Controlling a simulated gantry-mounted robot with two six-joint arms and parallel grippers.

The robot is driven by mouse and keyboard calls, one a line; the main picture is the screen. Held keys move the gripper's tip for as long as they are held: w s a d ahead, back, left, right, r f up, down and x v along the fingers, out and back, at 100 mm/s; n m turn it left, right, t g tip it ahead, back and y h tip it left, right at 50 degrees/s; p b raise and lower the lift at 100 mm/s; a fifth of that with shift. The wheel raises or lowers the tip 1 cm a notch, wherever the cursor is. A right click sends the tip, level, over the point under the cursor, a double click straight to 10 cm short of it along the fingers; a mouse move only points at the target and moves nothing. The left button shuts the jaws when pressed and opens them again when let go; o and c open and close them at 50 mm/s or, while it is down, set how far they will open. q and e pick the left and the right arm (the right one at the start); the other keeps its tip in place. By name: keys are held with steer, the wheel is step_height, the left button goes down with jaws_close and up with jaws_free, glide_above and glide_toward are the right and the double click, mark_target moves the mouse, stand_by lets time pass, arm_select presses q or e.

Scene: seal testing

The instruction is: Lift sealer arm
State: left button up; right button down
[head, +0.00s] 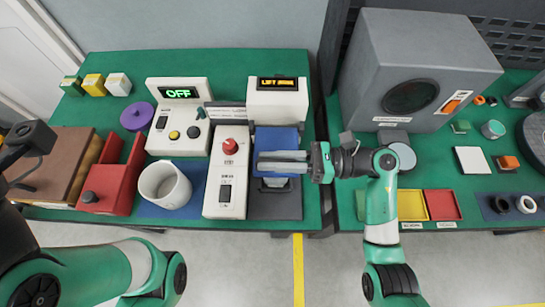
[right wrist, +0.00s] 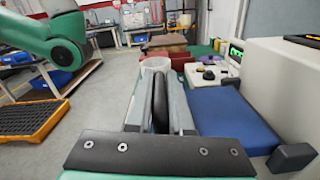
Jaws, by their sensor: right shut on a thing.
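The sealer is a white box (head: 278,104) with a lit amber display that seems to read "LIFT ARM". Its blue sealer arm (head: 285,137) extends toward me over a dark base (head: 285,210). The blue arm also shows at the right in the right wrist view (right wrist: 232,118). My right gripper (head: 257,162) reaches in from the right across the arm's front end. It is shut on a dark bar (right wrist: 160,105), apparently the sealer arm's handle, mostly hidden between the fingers. My left gripper (head: 14,150) is partly in view at the left edge, away from the sealer; its fingers are unclear.
Left of the sealer stand a white box with a red knob (head: 230,165), a white cup (head: 164,185), a red holder (head: 112,180) and a control box showing "OFF" (head: 179,115). A large grey machine (head: 412,65) stands on the right table. A gap separates the tables.

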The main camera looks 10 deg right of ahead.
mark_target(273, 147)
steer(key=shift+r, duration=0.1)
stand_by(0.5)
steer(key=shift+w+r+m+p, duration=0.4)
steer(key=shift+r+m+p, duration=0.3)
steer(key=shift+r+p, duration=0.1)
steer(key=shift+w+d+r+m+p, duration=0.15)
steer(key=shift+w+r+m+p, duration=0.3)
steer(key=shift+r+m, duration=0.25)
steer(key=shift+w+r+m+p, duration=0.5)
steer(key=shift+w+r+m, duration=0.2)
steer(key=shift+m, duration=0.4)
steer(key=shift+w+d+r+m, duration=0.15)
steer(key=shift+w+r+m, duration=0.4)
steer(key=shift+w+m, duration=0.35)
steer(key=shift+s, duration=0.1)
